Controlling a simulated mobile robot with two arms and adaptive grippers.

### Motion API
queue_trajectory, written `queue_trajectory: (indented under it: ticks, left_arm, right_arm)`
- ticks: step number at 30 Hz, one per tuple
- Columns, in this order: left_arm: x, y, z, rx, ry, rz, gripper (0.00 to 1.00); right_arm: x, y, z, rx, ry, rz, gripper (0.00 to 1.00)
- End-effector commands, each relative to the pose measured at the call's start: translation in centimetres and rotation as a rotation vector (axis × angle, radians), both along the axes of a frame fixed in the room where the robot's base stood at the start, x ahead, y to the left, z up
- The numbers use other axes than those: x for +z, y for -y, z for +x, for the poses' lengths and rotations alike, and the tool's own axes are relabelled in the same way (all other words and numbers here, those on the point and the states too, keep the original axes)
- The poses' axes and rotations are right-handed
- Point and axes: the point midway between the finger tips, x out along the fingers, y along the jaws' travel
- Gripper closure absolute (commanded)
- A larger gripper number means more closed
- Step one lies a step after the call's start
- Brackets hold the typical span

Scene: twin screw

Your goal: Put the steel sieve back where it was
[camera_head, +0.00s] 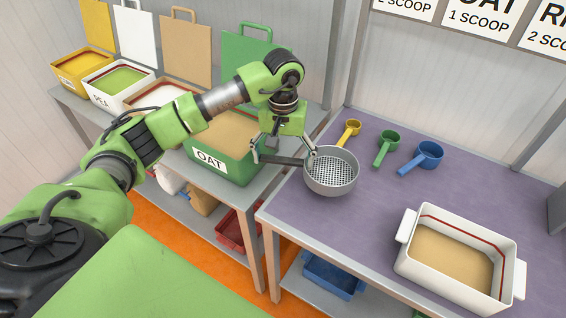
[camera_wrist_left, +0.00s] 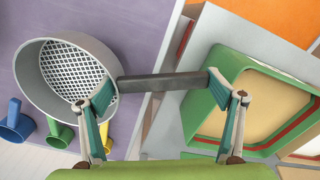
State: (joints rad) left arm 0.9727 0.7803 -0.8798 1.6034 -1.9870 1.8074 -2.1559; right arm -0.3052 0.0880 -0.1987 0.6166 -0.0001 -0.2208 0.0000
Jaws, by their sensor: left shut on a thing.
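The steel sieve (camera_head: 331,172) is a round grey pan with a perforated bottom and a dark straight handle. It is over the left edge of the purple tabletop, open side up. I cannot tell whether it touches the table. Its handle points left, past the table edge toward the green OAT bin. My left gripper (camera_head: 283,157) is shut on the handle, one finger by the pan and the other by the handle's free end. In the left wrist view the sieve (camera_wrist_left: 78,75) is at the left, its handle between the fingers of my left gripper (camera_wrist_left: 163,88). My right gripper is not in view.
Yellow (camera_head: 349,131), green (camera_head: 386,147) and blue (camera_head: 425,156) scoops lie behind the sieve. A white tray (camera_head: 408,262) with tan grain stands at the front right. The green OAT bin (camera_head: 212,162) stands left, beside other bins. The purple tabletop (camera_head: 368,212) is clear between sieve and tray.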

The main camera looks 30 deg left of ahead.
Motion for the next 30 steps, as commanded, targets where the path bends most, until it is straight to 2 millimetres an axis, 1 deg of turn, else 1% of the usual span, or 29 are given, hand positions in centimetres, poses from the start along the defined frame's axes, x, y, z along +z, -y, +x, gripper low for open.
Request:
queue_trajectory:
  ticks: [1, 3, 10, 12, 16, 18, 23, 27, 28, 29, 30]
  left_arm:
    - [-0.6, -0.3, 0.4, 0.001, -0.003, -0.001, 0.34]
    - [-1.2, -0.6, 0.9, 0.001, 0.000, -0.002, 0.34]
    - [-2.6, -1.3, 1.7, 0.000, -0.001, 0.000, 0.34]
    - [-3.5, -1.1, 1.5, -0.001, -0.003, -0.002, 0.34]
    - [-5.1, -1.1, 1.6, -0.001, -0.001, -0.003, 0.34]
    - [-5.5, -1.1, 1.6, -0.001, 0.001, -0.002, 0.34]
    - [-5.5, -1.2, 1.7, -0.002, 0.003, -0.001, 0.34]
    - [-5.9, -1.2, 1.7, -0.001, 0.003, -0.001, 0.34]
    - [-5.9, -1.2, 1.7, -0.001, 0.002, 0.000, 0.13]
    - [-5.8, -1.2, 1.6, -0.001, 0.001, -0.001, 0.05]
    - [-5.8, -1.2, 1.6, -0.001, 0.001, -0.001, 0.00]
  right_arm:
    - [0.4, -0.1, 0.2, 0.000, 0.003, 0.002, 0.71]
    - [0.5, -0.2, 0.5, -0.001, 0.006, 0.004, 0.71]
    - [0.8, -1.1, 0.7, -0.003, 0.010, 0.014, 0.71]
    - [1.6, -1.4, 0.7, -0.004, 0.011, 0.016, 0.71]
    - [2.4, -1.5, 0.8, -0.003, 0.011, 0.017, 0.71]
    - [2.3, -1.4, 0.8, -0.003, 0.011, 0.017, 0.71]
    - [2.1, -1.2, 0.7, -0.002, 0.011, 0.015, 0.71]
    - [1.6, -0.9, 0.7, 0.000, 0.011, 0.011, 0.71]
    - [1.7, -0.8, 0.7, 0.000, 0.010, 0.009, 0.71]
    - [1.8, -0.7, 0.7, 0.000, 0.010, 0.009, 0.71]
    - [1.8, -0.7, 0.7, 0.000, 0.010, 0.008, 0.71]
